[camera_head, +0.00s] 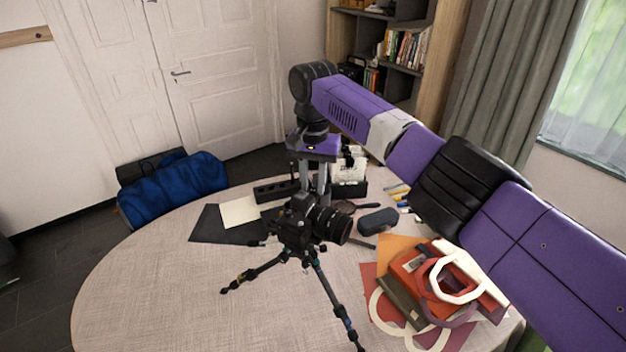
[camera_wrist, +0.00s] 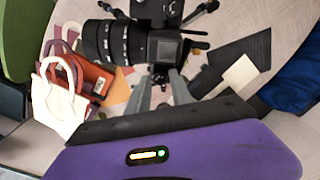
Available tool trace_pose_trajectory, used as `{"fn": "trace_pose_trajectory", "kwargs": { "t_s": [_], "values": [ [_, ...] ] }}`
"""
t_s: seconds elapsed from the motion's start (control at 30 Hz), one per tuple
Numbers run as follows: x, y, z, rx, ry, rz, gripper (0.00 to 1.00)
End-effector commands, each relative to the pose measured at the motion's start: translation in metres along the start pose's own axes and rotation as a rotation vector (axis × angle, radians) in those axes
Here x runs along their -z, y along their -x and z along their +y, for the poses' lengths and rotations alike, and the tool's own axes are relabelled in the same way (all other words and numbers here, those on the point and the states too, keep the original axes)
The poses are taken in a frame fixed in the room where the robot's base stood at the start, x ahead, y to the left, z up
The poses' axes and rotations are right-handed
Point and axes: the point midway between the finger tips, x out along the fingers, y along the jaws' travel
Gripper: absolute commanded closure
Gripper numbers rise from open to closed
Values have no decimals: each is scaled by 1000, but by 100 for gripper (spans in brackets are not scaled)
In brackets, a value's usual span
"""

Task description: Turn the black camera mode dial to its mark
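The black camera (camera_head: 300,218) stands on a small black tripod (camera_head: 318,268) on the round table, its lens pointing right. My gripper (camera_head: 314,192) points down from above at the camera's top, its two grey fingers apart. In the wrist view the camera (camera_wrist: 165,45) lies just beyond the fingertips, with its ribbed lens to the left. My gripper (camera_wrist: 160,77) is open there, with a small dark round part, likely the mode dial (camera_wrist: 159,74), between or just under the tips. I cannot tell whether the fingers touch it. The dial's mark is too small to make out.
A handbag pile with papers (camera_head: 420,285) lies right of the tripod. A dark case (camera_head: 378,221), a black organiser (camera_head: 350,188) and a black folder (camera_head: 215,228) lie around the camera. The table's (camera_head: 150,290) front left is clear.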

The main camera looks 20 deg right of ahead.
Motion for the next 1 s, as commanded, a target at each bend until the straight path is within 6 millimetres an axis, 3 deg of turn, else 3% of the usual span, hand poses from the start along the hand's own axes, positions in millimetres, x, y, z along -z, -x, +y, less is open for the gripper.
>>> {"fn": "trace_pose_trajectory", "kwargs": {
  "t_s": [0.23, 0.37, 1.0],
  "values": [
    [0, -1, 0, 0, 0, 0, 76],
    [0, -1, 0, 0, 0, 0, 100],
    [0, 0, 0, -1, 134, 1, 100]
  ]
}}
